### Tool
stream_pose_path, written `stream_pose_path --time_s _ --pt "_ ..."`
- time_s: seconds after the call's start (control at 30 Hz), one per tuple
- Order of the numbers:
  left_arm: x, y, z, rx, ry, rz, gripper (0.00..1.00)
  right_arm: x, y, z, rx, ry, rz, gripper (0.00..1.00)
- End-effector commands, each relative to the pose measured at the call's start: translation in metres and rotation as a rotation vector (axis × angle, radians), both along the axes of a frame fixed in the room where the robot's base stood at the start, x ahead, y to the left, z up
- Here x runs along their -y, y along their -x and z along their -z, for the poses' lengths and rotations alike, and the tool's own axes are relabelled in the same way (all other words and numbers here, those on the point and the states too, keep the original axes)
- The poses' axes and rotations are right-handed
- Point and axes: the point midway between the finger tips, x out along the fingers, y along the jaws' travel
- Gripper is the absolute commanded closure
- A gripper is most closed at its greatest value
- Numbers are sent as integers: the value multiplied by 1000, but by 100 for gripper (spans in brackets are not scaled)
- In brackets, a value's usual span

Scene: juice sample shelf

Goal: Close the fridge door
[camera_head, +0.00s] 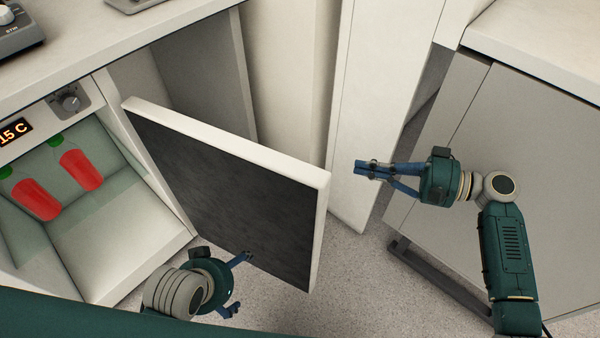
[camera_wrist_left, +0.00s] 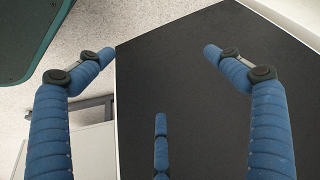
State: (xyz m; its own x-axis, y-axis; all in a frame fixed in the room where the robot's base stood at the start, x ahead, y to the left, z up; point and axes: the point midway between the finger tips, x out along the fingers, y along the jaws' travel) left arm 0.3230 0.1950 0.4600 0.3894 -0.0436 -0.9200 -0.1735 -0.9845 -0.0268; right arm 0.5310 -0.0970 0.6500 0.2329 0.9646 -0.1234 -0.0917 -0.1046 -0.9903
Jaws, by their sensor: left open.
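The fridge door (camera_head: 225,190) stands wide open, its dark inner face toward me and its pale top edge running out to the right. The fridge (camera_head: 115,255) is at the left, its lit inside exposed. My left gripper (camera_head: 242,282) is open and empty, low in front of the door's inner face. In the left wrist view, one blue finger lies over the dark door panel (camera_wrist_left: 205,130) and another over the floor beyond its edge; contact cannot be told. My right gripper (camera_head: 368,170) appears shut and empty, right of the door's free edge.
Two red containers with green tops, one being this red container (camera_head: 37,200), are inside the fridge. A temperature display (camera_head: 14,132) and knob (camera_head: 70,101) sit above. A white panel (camera_head: 375,110) and grey cabinet (camera_head: 535,140) stand right. Speckled floor (camera_head: 350,285) lies clear between.

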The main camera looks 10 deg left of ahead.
Motion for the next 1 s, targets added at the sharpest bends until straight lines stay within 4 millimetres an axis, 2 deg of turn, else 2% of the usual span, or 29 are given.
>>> stream_pose_path --time_s 0.1,0.23,0.37,0.77,1.0 --pt "-1 5 -15 23 3 -1 9 -1 15 -36 65 -78 -85 100" --pt "-1 6 -26 33 4 -1 9 -4 22 -54 86 -109 -122 100" --pt "0 1 -29 53 7 1 9 -19 21 -56 87 -112 -124 100" --pt "12 -36 -42 202 40 13 9 -101 11 -55 86 -113 -122 100" --pt "13 -40 -45 218 43 13 9 -112 40 -54 85 -109 -119 100"
